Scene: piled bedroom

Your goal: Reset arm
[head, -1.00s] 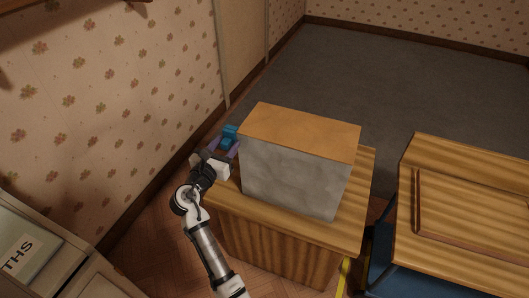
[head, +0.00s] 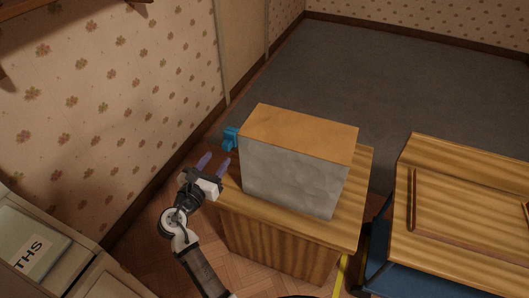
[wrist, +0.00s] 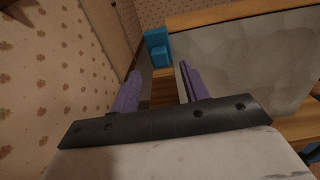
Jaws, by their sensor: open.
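My gripper (head: 214,162) is open and empty, its two purple fingers apart, at the left side of a wooden cabinet (head: 270,240). A small blue object (head: 231,138) is just beyond the fingertips, beside the left end of a large grey box with an orange-brown top (head: 295,170). In the wrist view the blue object (wrist: 157,47) stands ahead of the fingers (wrist: 158,88), apart from them. The grey box (wrist: 250,65) is close to the right finger; I cannot tell whether they touch.
A papered wall (head: 110,95) runs along the left. A shelf unit with a book (head: 35,245) is at lower left. The grey carpet (head: 400,85) behind is clear.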

